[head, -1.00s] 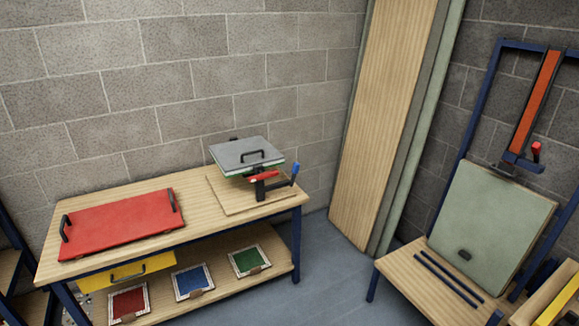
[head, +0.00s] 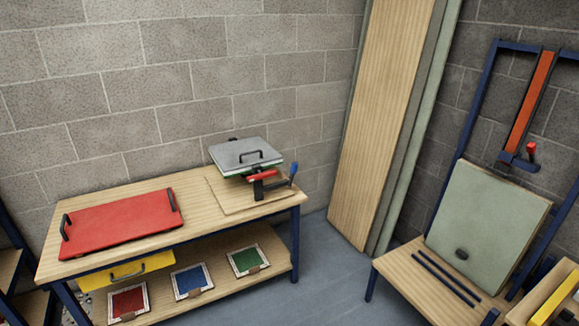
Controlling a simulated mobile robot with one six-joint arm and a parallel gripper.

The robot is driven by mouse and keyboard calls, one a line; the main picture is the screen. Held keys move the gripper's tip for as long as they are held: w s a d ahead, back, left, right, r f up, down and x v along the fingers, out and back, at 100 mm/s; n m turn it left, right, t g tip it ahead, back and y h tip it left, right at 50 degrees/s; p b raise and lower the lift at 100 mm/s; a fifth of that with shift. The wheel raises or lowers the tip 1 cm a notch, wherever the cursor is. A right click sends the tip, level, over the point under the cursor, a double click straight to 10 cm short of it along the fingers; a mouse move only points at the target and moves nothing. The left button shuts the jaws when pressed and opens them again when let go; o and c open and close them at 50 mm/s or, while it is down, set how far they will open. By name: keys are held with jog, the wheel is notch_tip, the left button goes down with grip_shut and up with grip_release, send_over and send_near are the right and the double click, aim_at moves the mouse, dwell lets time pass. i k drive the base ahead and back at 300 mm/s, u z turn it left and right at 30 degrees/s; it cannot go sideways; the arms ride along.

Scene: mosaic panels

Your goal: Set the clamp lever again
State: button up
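A small dark clamp (head: 258,188) stands at the right end of the wooden bench, at the front edge of a grey plate press. It has a red bar (head: 263,175) and a lever with a blue grip (head: 294,168) that points up at the right. The grey plate (head: 244,153) with a black handle lies over a green layer. On the blue frame at the far right, an orange bar (head: 528,100) ends in a dark block with an upright red-gripped lever (head: 531,152). I cannot tell whether either lever is locked. My gripper is not in view.
A red board (head: 120,222) with two black handles lies on the bench (head: 205,230). A yellow drawer (head: 125,272) and several mosaic panels sit below. A pale green panel (head: 488,228) leans on the right stand. Tall boards (head: 390,110) lean on the wall. Grey floor (head: 325,260) is clear between.

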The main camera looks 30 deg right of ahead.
aim_at(294, 168)
jog(key=z, duration=0.05)
jog(key=i, duration=1)
jog(key=u, duration=0.05)
